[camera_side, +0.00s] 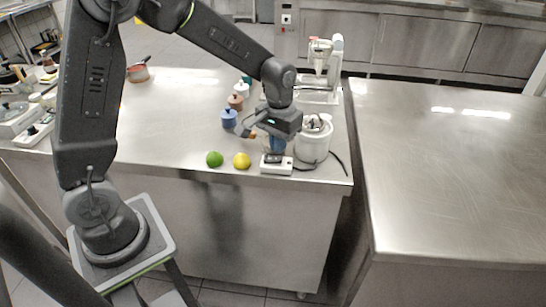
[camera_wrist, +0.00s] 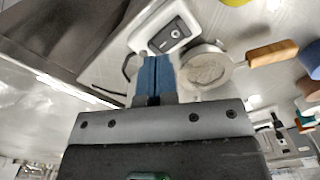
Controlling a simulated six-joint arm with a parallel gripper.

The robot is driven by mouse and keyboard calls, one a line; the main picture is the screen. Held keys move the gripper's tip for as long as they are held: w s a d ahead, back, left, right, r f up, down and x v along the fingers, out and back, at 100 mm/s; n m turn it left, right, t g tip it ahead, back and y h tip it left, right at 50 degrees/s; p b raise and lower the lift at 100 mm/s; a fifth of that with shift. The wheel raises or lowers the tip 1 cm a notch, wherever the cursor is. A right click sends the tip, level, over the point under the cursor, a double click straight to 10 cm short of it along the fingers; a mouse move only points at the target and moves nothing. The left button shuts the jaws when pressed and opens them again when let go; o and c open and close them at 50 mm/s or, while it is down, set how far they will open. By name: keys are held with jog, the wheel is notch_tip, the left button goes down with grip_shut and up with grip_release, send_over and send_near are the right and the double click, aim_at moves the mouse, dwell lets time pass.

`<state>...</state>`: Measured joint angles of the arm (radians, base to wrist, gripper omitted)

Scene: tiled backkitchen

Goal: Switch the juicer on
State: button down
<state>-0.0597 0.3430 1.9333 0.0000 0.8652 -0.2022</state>
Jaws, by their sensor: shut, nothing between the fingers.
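The white juicer (camera_side: 313,141) stands upright near the right end of the steel counter, with a dark cable beside it. In front of it sits a small white switch box (camera_side: 276,168) with a black rocker switch (camera_side: 275,158). The wrist view shows the box (camera_wrist: 150,36) and its dark rocker (camera_wrist: 170,34) clearly. My gripper (camera_side: 277,150) points down just above and behind the box, its blue fingers shut and empty. In the wrist view the fingertips (camera_wrist: 155,60) appear close to the box; I cannot tell whether they touch it.
A strainer (camera_wrist: 207,72) with a wooden handle (camera_wrist: 273,54) lies beside my fingers. A lime (camera_side: 214,159) and lemon (camera_side: 241,160) lie left of the box. A blue pot (camera_side: 228,119) and a brown pot (camera_side: 235,102) stand behind. The right counter (camera_side: 450,170) is clear.

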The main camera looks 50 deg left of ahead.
aim_at(279, 158)
jog(key=shift+f, duration=1.35)
dwell(1.0)
jog(key=shift+r, duration=3.55)
jog(key=s+d+r+m+t, duration=0.1)
jog(key=s+r, duration=0.3)
jog(key=s, duration=0.5)
jog(key=s+d+r+m+t, duration=0.1)
jog(key=s+r+t, duration=0.3)
jog(key=s, duration=0.6)
jog(key=shift+s+d+r+m+t, duration=0.2)
jog(key=shift+s+r+m+t, duration=0.1)
jog(key=shift+r+m, duration=0.3)
